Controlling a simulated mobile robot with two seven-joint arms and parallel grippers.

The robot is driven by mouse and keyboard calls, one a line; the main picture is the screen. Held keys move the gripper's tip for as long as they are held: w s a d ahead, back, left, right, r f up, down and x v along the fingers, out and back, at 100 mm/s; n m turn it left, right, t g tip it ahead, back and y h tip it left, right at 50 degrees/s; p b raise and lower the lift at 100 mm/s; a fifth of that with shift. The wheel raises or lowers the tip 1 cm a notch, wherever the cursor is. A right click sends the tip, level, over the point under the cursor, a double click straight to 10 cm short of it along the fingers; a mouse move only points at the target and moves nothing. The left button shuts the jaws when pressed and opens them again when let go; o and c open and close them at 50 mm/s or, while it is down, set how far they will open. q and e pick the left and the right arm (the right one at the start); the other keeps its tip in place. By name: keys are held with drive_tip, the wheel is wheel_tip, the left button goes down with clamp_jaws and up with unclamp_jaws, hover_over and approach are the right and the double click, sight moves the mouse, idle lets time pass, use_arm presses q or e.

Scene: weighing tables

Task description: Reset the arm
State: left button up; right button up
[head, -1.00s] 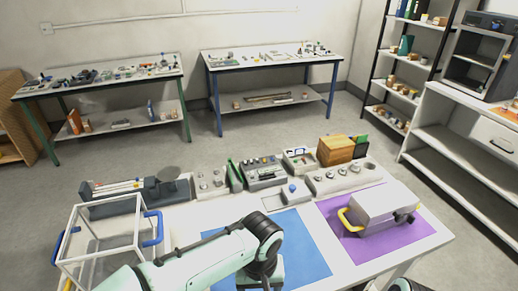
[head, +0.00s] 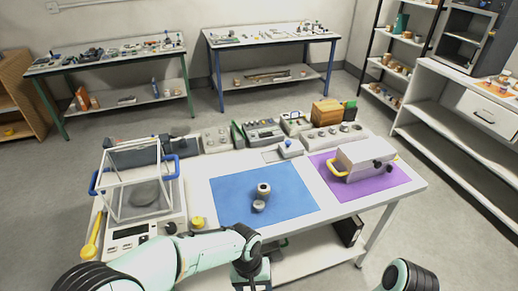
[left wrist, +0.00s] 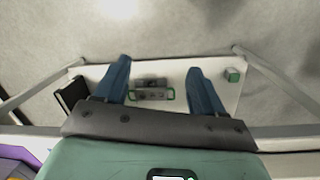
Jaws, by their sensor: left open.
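My left arm comes in from the lower left in the head view, and its hand (head: 250,268) hangs at the table's front edge, clear of the blue mat (head: 230,190). In the left wrist view the left gripper (left wrist: 158,78) has its two blue fingers wide apart with nothing between them. It points down toward a lower shelf (left wrist: 185,115) with a small grey thing with green handles (left wrist: 152,92) on it, below the fingers. A link of my right arm (head: 408,277) shows at the bottom right; its gripper is out of view.
Two small grey cylinders (head: 263,188) stand on the blue mat. A glass-sided balance (head: 130,235) is at the left. A grey case with yellow handles (head: 362,158) sits on the purple mat (head: 385,188). Trays and a wooden box (head: 326,112) line the back edge.

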use_arm(q)
drive_tip(key=s+a+f+n+g+h, duration=0.1)
drive_tip(key=s+a+f, duration=0.2)
drive_tip(key=f, duration=0.5)
drive_tip(key=s+a+f+h, duration=0.1)
drive_tip(key=s+a+f, duration=0.25)
drive_tip(key=f, duration=0.55)
drive_tip(key=s+a+f+n+t+p, duration=0.1)
drive_tip(key=s+a+f, duration=0.3)
drive_tip(key=s+f, duration=0.4)
drive_tip(key=s+n, duration=0.1)
drive_tip(key=s, duration=0.3)
drive_tip(key=shift+a+n+p, duration=0.35)
drive_tip(key=shift+n, duration=0.05)
use_arm(e)
drive_tip(key=shift+w+r, duration=0.25)
drive_tip(key=shift+r, duration=0.35)
drive_tip(key=shift+w+r, duration=0.25)
drive_tip(key=shift+r, duration=0.3)
